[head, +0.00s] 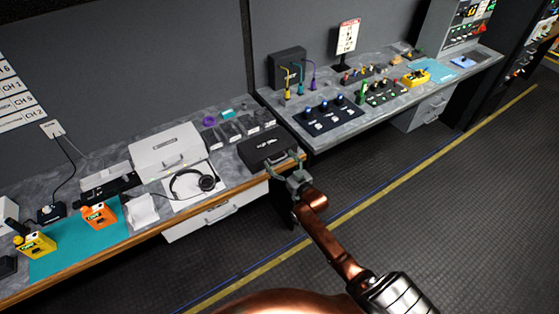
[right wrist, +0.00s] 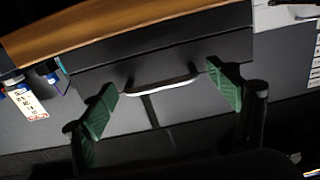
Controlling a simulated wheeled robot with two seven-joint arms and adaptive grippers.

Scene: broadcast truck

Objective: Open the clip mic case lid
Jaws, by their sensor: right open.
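The black clip mic case (head: 262,146) sits near the right end of the left bench in the head view, with white lettering on its top. Its lid looks shut. My right gripper (head: 287,163) is at the case's front right side, with its fingers spread. In the right wrist view the dark case (right wrist: 170,50) shows along with a pale bar handle (right wrist: 162,86). The open green fingers of my right gripper (right wrist: 162,97) stand to either side of the handle. I cannot tell whether they touch the case. My left gripper is out of view.
Headphones (head: 193,183) and a white case (head: 166,150) stand left of the clip mic case. Small dark boxes (head: 230,132) lie behind it. The bench's wooden edge (right wrist: 120,32) runs close to the gripper. Another bench (head: 340,140) stands to the right; the floor in front is clear.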

